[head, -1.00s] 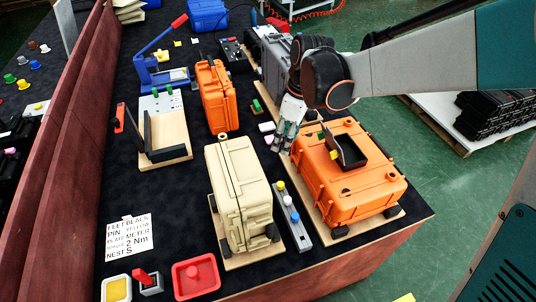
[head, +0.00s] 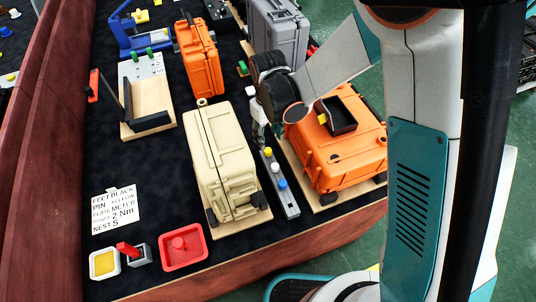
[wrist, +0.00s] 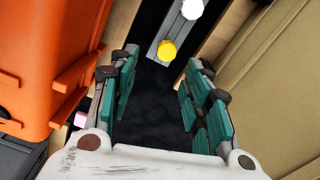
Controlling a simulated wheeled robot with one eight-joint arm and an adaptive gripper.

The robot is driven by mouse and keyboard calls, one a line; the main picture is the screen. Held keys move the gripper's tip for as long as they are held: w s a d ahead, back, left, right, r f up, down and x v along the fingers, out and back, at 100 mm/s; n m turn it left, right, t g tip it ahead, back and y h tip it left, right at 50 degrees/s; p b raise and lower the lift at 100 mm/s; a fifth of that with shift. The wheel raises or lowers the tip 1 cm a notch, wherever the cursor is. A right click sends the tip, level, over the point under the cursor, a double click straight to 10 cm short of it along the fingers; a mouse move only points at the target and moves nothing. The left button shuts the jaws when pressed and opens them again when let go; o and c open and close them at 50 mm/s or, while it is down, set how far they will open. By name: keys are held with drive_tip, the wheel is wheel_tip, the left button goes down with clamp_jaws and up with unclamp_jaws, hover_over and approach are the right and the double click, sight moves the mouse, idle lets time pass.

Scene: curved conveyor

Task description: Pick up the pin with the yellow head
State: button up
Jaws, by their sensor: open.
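The pin with the yellow head (head: 267,152) stands at the far end of a narrow grey rail (head: 291,208), ahead of a white-headed pin (head: 275,168) and a blue-headed pin (head: 283,184). In the wrist view the yellow head (wrist: 167,50) shows just beyond and between the fingertips, with the white head (wrist: 192,9) past it. My gripper (wrist: 165,62) is open and empty, its teal-padded fingers spread. In the head view my gripper (head: 257,134) is mostly hidden behind my wrist, near the rail's far end.
The rail lies in a narrow gap between a beige case (head: 222,150) on the left and an orange case (head: 350,165) on the right. An open black box (head: 341,116) sits on the orange case. A red tray (head: 183,246) and a printed card (head: 115,208) lie at front left.

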sight(268, 150)
drive_tip(key=shift+s+f+b, duration=0.15)
drive_tip(key=shift+f+b, duration=0.3)
drive_tip(key=shift+f, duration=0.6)
drive_tip(key=shift+s+f+b, duration=0.2)
drive_tip(key=shift+f+b, duration=0.25)
drive_tip(key=shift+f, duration=0.6)
drive_tip(key=shift+s+f+b, duration=0.15)
drive_tip(key=shift+f+b, duration=0.3)
drive_tip(key=shift+f, duration=0.6)
drive_tip(key=shift+r, duration=0.1)
clamp_jaws()
